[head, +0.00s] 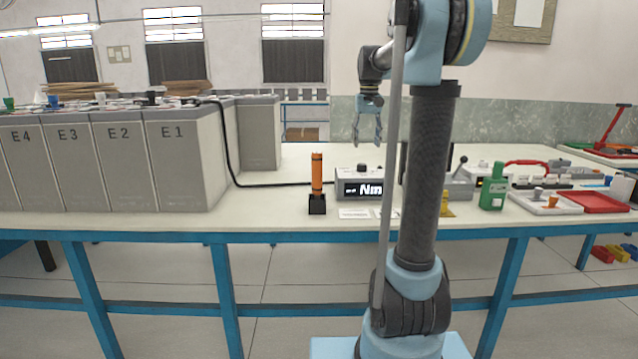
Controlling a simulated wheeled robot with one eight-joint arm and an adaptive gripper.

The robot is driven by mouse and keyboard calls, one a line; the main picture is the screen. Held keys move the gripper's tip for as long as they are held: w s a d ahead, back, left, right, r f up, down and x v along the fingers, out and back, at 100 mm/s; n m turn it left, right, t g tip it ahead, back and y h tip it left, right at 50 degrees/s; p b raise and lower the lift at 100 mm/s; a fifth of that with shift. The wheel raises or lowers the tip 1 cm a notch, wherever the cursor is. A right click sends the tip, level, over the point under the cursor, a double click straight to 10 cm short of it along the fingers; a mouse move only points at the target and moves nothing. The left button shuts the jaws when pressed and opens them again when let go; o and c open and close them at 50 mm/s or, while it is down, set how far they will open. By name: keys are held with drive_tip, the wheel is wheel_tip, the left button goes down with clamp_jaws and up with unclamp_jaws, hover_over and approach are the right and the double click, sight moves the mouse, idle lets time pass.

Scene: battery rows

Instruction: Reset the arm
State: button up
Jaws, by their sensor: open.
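My gripper (367,134) hangs above the bench, pointing down, left of my arm's column. Its fingers are apart and nothing shows between them. It is above and behind the grey meter box (360,184), whose display reads "Nm" in part. My arm is folded, with its upper link high at the top of the view. My arm's column hides part of the bench behind it.
Grey battery boxes (186,158) marked E1 to E4 stand at the left. An orange tool (317,173) stands upright in a black holder. The bench (275,205) front is mostly clear.

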drive_tip(key=s+f, duration=0.4)
drive_tip(key=s, duration=0.6)
drive_tip(key=s+f, duration=0.5)
drive_tip(key=s, duration=0.5)
drive_tip(key=s+f+t, duration=0.1)
drive_tip(key=s+f, duration=1.6)
drive_tip(key=f, duration=0.1)
drive_tip(key=shift+f+t, duration=0.15)
drive_tip(key=shift+t, duration=0.25)
